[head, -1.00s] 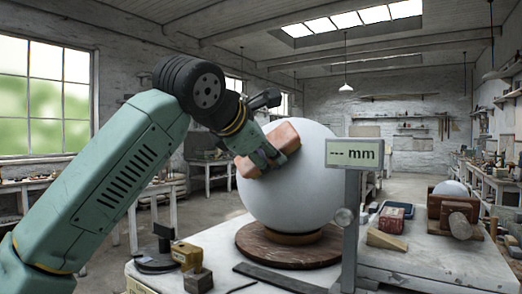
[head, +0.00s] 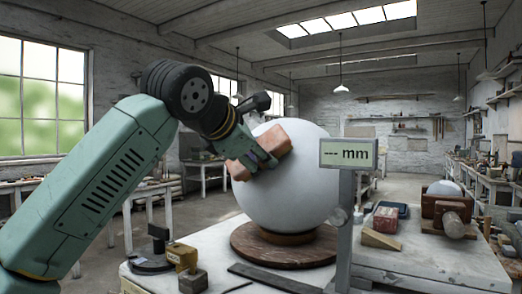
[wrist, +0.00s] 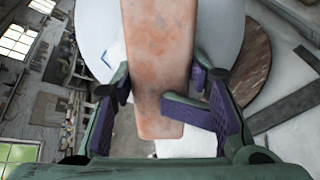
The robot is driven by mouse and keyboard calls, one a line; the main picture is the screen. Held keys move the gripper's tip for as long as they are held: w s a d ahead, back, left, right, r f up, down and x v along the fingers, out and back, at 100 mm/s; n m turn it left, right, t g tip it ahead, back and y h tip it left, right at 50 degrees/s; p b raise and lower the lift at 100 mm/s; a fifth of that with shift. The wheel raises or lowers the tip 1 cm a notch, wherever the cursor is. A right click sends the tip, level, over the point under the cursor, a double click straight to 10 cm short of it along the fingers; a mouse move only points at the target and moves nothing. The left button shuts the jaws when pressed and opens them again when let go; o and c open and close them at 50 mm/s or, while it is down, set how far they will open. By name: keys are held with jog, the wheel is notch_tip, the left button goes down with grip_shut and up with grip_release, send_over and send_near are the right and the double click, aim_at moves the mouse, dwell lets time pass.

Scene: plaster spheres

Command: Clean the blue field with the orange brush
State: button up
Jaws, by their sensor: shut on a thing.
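A large white sphere (head: 300,190) stands on a round brown wooden base (head: 250,247) on a pale table. My gripper (head: 256,156) is at the sphere's upper left, shut on an orange-pink block (head: 284,142). The block lies tilted against or very close to the sphere; contact cannot be told. In the wrist view, the block (wrist: 157,55) runs between the purple finger pads, with the sphere (wrist: 215,40) behind it. The block shows no bristles.
A post with a display reading "--- mm" (head: 348,153) stands just right of the sphere. Small blocks (head: 182,256) and a dark stand (head: 155,250) lie front left. A red box (head: 386,220), a wooden wedge (head: 380,239) and a wooden cradle (head: 446,206) are at right.

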jog(key=shift+w+a+f, duration=0.2)
jog(key=shift+a+f, duration=0.4)
jog(key=shift+a, duration=0.15)
jog(key=shift+d+r, duration=0.1)
jog(key=shift+s+d+r, duration=0.15)
jog(key=shift+d+r, duration=0.4)
jog(key=shift+d, duration=0.05)
jog(key=shift+s+d+r+p, duration=0.1)
jog(key=shift+d+r+p, duration=0.1)
jog(key=shift+d+r, duration=0.25)
jog(key=shift+s+d+r+p, duration=0.15)
jog(key=shift+d+r, duration=0.1)
jog(key=shift+d, duration=0.4)
jog(key=shift+w, duration=0.1)
jog(key=shift+a, duration=0.1)
jog(key=shift+s+a+f, duration=0.2)
jog(key=shift+s+a, duration=0.05)
jog(key=shift+a, duration=0.35)
jog(key=shift+s+a+f, duration=0.2)
jog(key=shift+a, duration=0.35)
jog(key=shift+w+d+f, duration=0.25)
jog(key=shift+w+d, duration=0.05)
jog(key=shift+w, duration=0.3)
